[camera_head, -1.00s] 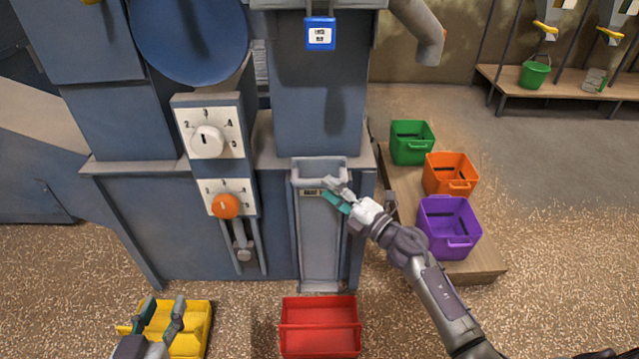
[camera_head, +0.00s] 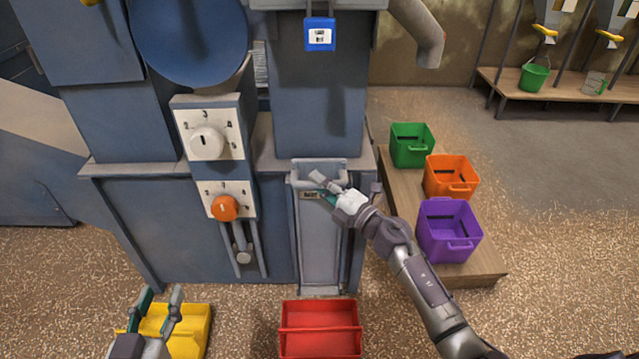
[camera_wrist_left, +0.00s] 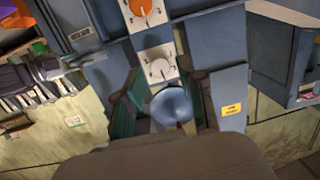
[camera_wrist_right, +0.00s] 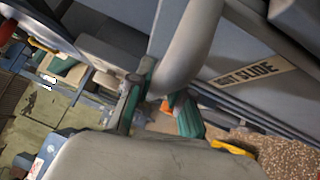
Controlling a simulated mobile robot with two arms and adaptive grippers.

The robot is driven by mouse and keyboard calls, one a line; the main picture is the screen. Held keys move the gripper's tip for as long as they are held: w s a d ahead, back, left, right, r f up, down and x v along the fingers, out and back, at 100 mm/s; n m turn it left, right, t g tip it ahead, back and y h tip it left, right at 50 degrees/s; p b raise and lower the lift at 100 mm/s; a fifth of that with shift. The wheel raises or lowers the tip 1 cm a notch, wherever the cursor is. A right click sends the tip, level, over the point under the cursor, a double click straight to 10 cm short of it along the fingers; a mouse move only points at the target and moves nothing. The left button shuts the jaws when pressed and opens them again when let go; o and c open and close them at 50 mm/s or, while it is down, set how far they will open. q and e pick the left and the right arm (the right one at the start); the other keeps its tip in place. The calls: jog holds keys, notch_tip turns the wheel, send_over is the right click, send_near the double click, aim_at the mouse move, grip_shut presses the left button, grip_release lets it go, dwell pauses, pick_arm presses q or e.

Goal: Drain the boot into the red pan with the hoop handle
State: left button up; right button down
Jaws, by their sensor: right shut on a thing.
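The red pan (camera_head: 320,344) sits on the floor below the grey boot slide (camera_head: 318,245). A bar runs across the pan; I cannot tell whether it is a hoop handle. The slide stands upright on the front of the blue elevator boot, with a grey bar handle at its top and a label, also seen in the right wrist view (camera_wrist_right: 245,75). My right gripper (camera_head: 325,187) is shut on the slide handle (camera_wrist_right: 190,45). My left gripper (camera_head: 160,294) is open and empty over the yellow pan (camera_head: 188,335). The boot's inside is hidden.
Green (camera_head: 411,150), orange (camera_head: 451,178) and purple (camera_head: 449,232) bins stand on a low wooden platform at the right. A dial panel (camera_head: 208,140) and an orange knob (camera_head: 225,207) are left of the slide. A blue padlock (camera_head: 319,35) hangs above.

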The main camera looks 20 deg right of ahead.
notch_tip(320, 180, up, 3)
jog(key=p, duration=0.2)
jog(key=shift+w+p, duration=0.1)
jog(key=shift+p, duration=0.2)
notch_tip(320, 180, up, 5)
jog(key=p, duration=0.5)
pick_arm(q)
jog(key=s+a+f+g+y, duration=0.1)
jog(key=s+a+f+g, duration=0.2)
jog(key=s+f+g, duration=0.3)
jog(key=s+a+f+g+y, duration=0.2)
jog(key=s+f+g, duration=0.4)
jog(key=s+f, duration=0.1)
jog(key=shift+s+a+n+g, duration=0.3)
jog(key=shift+s+a, duration=0.1)
jog(key=shift+s, duration=0.45)
jog(key=shift+f, duration=0.1)
pick_arm(e)
jog(key=c, duration=1.1)
grip_release()
jog(key=shift+o, duration=0.2)
jog(key=shift+f, duration=0.15)
